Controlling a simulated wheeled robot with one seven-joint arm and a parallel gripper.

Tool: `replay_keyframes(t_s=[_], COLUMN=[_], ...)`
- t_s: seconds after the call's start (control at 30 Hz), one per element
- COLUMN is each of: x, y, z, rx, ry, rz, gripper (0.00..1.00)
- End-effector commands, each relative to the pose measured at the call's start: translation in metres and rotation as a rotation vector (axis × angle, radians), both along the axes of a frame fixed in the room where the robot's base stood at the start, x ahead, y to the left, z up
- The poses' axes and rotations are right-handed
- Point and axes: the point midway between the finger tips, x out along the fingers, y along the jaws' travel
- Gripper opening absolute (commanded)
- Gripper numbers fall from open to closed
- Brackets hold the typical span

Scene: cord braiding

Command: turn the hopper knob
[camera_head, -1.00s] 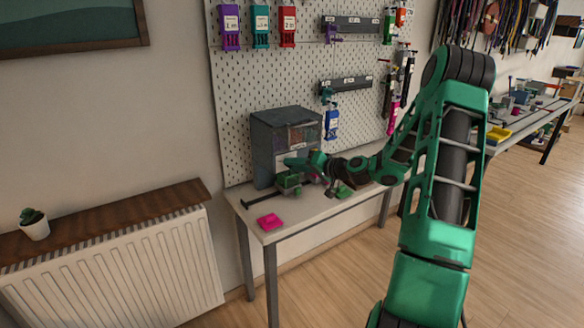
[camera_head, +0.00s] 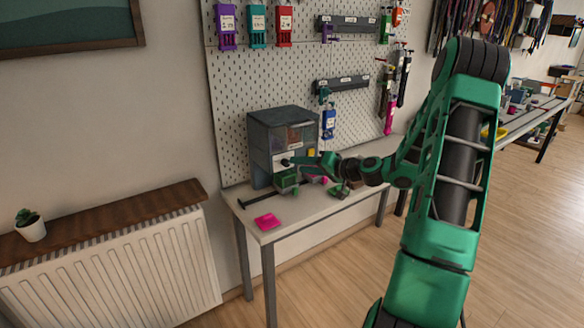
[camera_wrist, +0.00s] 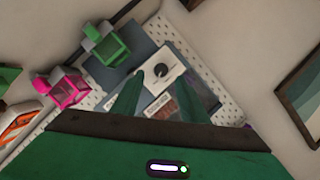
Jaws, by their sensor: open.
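The hopper (camera_head: 262,140) is a dark grey box with clear front windows, standing on the bench against the pegboard. Its knob (camera_wrist: 161,70) is a round black dial with a light mark on a pale panel, seen in the wrist view. A small dark spot at the hopper's front in the head view seems to be the same knob (camera_head: 285,162). My gripper (camera_wrist: 160,88) is open and empty. Its two green fingers point towards the panel, and the knob shows between and just beyond their tips. The gripper also shows in the head view (camera_head: 296,161), apparently close to the hopper's front.
A green holder (camera_wrist: 108,47) and a pink one (camera_wrist: 62,88) lie beside the knob panel in the wrist view. A pink block (camera_head: 267,221) and a dark bar (camera_head: 262,199) lie at the bench's left. The bench's front left has free room.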

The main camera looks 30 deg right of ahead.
Motion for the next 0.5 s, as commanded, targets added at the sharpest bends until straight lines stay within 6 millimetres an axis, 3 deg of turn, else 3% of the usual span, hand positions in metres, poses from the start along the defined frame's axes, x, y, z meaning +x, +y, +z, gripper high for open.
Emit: replay_keyframes(t_s=[0.2, 0.5], x=[-0.035, -0.053], y=[-0.013, -0.019], z=[0.009, 0.014], rx=[0.0, 0.0], ry=[0.001, 0.001], rz=[-0.004, -0.001], gripper=[0.4, 0.4])
